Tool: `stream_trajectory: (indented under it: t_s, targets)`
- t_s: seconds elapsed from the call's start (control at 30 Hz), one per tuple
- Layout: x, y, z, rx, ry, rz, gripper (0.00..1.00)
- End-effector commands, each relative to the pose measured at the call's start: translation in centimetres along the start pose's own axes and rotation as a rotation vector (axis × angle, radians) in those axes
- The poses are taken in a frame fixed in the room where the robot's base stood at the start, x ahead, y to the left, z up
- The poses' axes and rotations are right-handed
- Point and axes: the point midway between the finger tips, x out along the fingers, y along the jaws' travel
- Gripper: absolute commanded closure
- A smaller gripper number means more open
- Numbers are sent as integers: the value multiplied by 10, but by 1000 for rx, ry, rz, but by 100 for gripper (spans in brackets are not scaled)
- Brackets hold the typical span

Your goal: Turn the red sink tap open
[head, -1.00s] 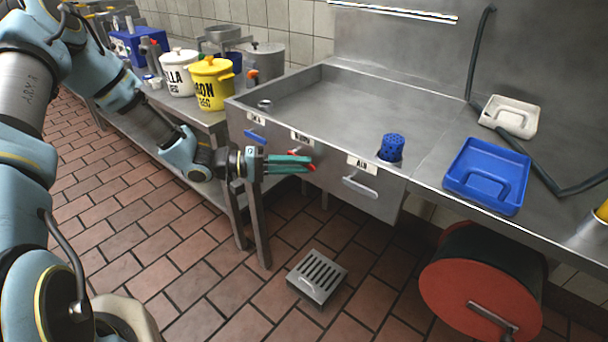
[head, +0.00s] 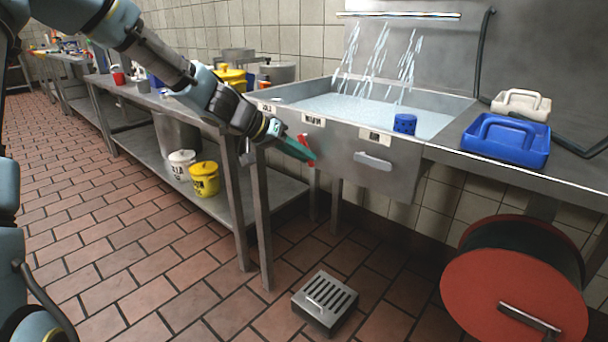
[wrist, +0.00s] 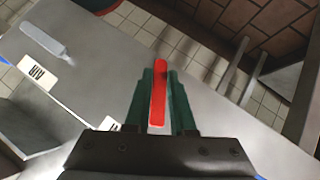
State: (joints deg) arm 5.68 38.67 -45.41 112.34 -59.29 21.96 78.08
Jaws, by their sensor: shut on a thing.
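The red sink tap (head: 311,152) is a lever on the sink's front panel, below the label WARM. My gripper (head: 301,149) is shut on it, its green fingers slanting down to the right. In the wrist view the red lever (wrist: 159,92) lies lengthwise between the two green fingers of my gripper (wrist: 160,80). Where the lever joins the panel is hidden. Water streams (head: 374,52) fall from the rail above into the sink (head: 440,97), and water stands in the basin.
A pale handle (head: 375,162) is on the panel to the right. A blue perforated cup (head: 404,123) is at the sink's front rim. A blue caddy (head: 506,139) is on the right counter. A red hose reel (head: 515,285) and a floor grate (head: 325,298) are below. Left floor is clear.

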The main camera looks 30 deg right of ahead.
Motion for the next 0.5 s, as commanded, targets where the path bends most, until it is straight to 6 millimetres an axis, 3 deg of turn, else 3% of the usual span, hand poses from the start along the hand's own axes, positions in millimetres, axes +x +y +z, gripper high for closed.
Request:
stream_trajectory:
  t_s: [0.5]
  targets:
    - [0,-15,1,291,-2,-288,100]
